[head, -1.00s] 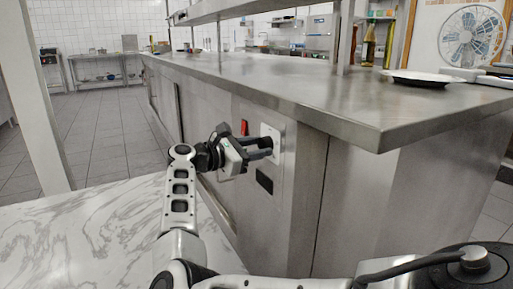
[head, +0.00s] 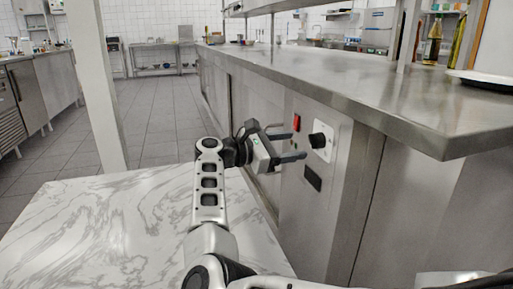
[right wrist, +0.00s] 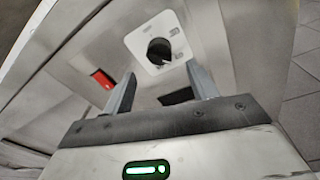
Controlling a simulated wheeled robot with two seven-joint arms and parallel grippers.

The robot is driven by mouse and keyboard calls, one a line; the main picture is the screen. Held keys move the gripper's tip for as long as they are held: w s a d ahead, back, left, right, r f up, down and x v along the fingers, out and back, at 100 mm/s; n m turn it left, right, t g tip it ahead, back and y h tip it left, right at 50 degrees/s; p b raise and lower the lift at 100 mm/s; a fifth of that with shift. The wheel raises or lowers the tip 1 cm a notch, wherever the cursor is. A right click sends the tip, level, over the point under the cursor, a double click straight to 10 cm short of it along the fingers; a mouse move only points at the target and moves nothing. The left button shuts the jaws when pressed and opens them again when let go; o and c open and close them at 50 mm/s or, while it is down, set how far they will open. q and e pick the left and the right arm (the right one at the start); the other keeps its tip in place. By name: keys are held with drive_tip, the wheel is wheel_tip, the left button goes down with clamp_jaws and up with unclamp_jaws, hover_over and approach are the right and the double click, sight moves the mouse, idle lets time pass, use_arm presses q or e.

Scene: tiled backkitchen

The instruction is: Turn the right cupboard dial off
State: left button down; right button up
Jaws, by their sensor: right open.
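The dial (head: 318,140) is a round black knob on a white plate on the steel cupboard's side panel. It also shows in the right wrist view (right wrist: 159,51), beyond and between my fingertips; I cannot clearly read its setting. My right gripper (head: 299,145) is open and empty, its two fingers pointing at the panel just left of the dial, apart from the knob. In the right wrist view the open fingers (right wrist: 161,75) frame the lower part of the dial plate. My left gripper is not in view.
A red switch (head: 297,122) and a black rectangle (head: 313,178) are on the same panel. The steel countertop (head: 330,80) overhangs it. A marble-topped surface (head: 110,225) lies at the lower left. Tiled floor (head: 150,125) is open beyond.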

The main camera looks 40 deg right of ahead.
drive_tip(key=v, duration=1)
drive_tip(key=shift+p, duration=0.35)
drive_tip(key=shift+a, duration=0.15)
